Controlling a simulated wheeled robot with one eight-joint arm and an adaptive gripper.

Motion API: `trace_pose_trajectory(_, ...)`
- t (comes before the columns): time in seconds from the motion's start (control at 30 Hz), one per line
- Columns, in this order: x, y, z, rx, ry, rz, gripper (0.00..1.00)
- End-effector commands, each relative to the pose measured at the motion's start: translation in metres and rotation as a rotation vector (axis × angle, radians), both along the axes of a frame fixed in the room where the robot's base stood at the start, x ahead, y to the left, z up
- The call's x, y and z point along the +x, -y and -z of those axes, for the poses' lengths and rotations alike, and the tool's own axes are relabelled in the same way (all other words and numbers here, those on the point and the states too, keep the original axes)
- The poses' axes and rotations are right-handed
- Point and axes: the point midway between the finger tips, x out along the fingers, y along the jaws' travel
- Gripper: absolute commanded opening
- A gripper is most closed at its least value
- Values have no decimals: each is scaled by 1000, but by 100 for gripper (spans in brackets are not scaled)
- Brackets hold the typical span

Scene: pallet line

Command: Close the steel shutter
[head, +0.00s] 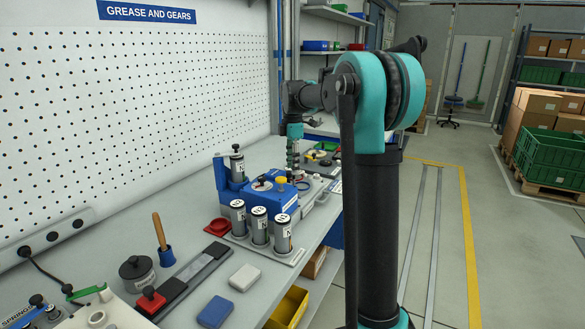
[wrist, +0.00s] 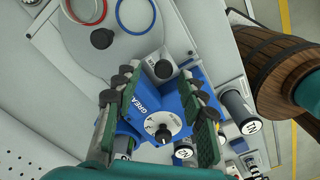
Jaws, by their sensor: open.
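I cannot tell for sure which part is the steel shutter. A pale grey plate with a black knob (wrist: 102,38) lies ahead of my fingers in the wrist view. In the head view, a flat metal strip in a dark rail (head: 195,268) with a red knob (head: 150,299) lies on the bench nearer me. My gripper (wrist: 158,78) is open, with its ridged fingers apart above a blue grease unit (wrist: 183,95) with a silver dial (wrist: 170,122). In the head view the gripper (head: 293,172) points down behind the blue unit (head: 262,196). Nothing is visibly held.
Several labelled canisters (head: 259,226) stand in front of the blue unit. A wooden-handled tool (head: 159,232), a dark round pot (head: 137,272) and a blue block (head: 215,311) are on the near bench. A pegboard (head: 140,120) rises on the left.

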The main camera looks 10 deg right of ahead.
Motion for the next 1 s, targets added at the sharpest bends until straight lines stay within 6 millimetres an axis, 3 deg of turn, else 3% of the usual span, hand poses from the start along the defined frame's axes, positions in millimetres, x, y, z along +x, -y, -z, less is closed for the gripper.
trace_pose_trajectory(0.3, 0, 0, -63, 0, 0, 0, 41)
trace_pose_trajectory(0.5, 0, -1, -94, 0, 1, -1, 41)
trace_pose_trajectory(0.7, 0, -1, -107, 1, 1, -1, 41)
trace_pose_trajectory(1.0, 0, -1, -108, 1, 1, -1, 41)
